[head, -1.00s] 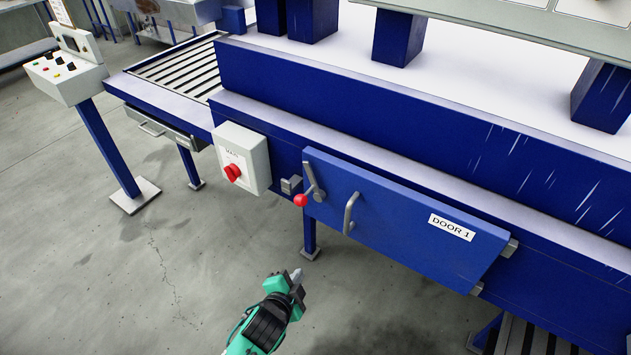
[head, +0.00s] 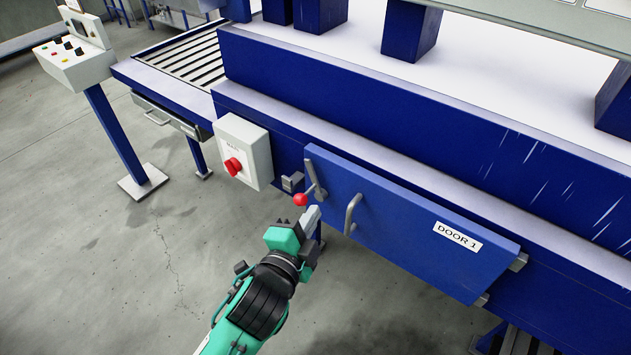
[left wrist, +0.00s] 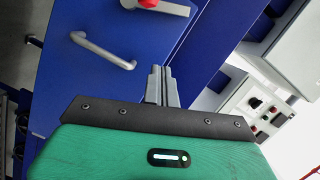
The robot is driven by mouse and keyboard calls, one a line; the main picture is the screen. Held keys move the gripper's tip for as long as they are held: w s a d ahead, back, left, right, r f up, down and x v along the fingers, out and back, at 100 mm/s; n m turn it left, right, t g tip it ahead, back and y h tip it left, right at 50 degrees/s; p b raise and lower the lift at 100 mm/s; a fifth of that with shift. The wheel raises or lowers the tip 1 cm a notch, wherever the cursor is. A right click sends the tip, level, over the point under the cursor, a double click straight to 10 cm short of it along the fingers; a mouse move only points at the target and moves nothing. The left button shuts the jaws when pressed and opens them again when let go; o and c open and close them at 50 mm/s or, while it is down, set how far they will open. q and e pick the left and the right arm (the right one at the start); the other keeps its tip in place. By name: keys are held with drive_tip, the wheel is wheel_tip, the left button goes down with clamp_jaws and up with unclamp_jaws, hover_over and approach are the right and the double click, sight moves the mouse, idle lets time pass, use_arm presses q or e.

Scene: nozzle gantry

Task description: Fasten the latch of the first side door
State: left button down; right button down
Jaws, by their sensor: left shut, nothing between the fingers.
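The first side door (head: 410,230) is a blue panel labelled DOOR 1 on the machine's side. It looks nearly flush with the frame; I cannot tell whether it is fully closed. Its latch (head: 313,186) is a grey lever with a red ball knob (head: 300,199) pointing down and left, beside a grey catch (head: 291,182) on the frame. My left gripper (head: 312,216) is shut and empty, just below the knob. In the left wrist view the latch lever (left wrist: 172,7) and red knob (left wrist: 148,3) sit just beyond the fingertips (left wrist: 160,72). My right gripper is not in view.
A bar handle (head: 352,214) stands out from the door right of the latch. A white switch box (head: 245,150) with a red knob is on the left. A control pedestal (head: 75,62) stands farther left. The floor below is clear.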

use_arm(q)
drive_tip(key=p, duration=0.3)
approach(323, 172)
drive_tip(key=w+d, duration=0.2)
drive_tip(key=d, duration=0.1)
drive_tip(key=w+d+r, duration=0.1)
drive_tip(key=d, duration=0.1)
drive_tip(key=shift+r, duration=0.1)
drive_tip(key=shift+w+a+f+p, duration=0.35)
drive_tip(key=shift+w+a+p, duration=0.05)
drive_tip(key=shift+w+a, duration=0.15)
drive_tip(key=shift+w+a+f+p, duration=0.3)
drive_tip(key=shift+w+a+p, duration=0.1)
drive_tip(key=shift+w+a, duration=0.1)
drive_tip(key=shift+w+a+f, duration=0.15)
drive_tip(key=shift+a+f, duration=0.05)
drive_tip(key=shift+a, duration=0.2)
drive_tip(key=shift+d, duration=0.1)
drive_tip(key=shift+w, duration=0.2)
